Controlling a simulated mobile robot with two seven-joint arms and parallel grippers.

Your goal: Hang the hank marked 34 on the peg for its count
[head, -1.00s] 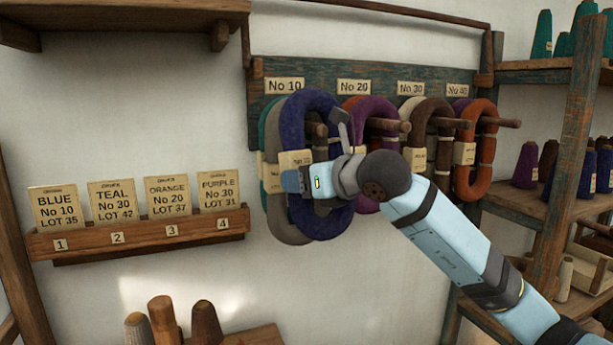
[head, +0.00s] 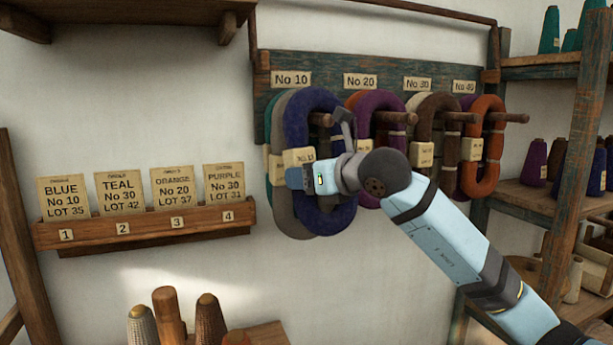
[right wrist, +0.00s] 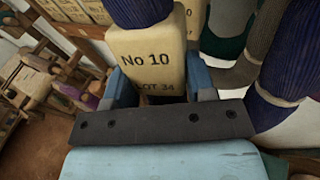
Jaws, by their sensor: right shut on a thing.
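The hank marked 34 is a dark blue loop (head: 345,213) at the No 10 peg (head: 320,119). Its tag (right wrist: 150,60) reads No 10, LOT 34 in the right wrist view. The peg's end shows inside the upper part of the loop, just under its top; whether the yarn rests on the peg I cannot tell. My right gripper (head: 301,177) is shut on the hank at its tag, low on the loop's left side. A grey hank (head: 280,205) and a teal one hang behind it, partly hidden. My left gripper is not in view.
The No 20 (head: 361,81), No 30 (head: 418,84) and No 40 (head: 464,87) pegs to the right hold purple, orange, brown and other hanks, close to my arm. A card rack (head: 150,229) is at left. Cones stand below and on the right shelves (head: 525,200).

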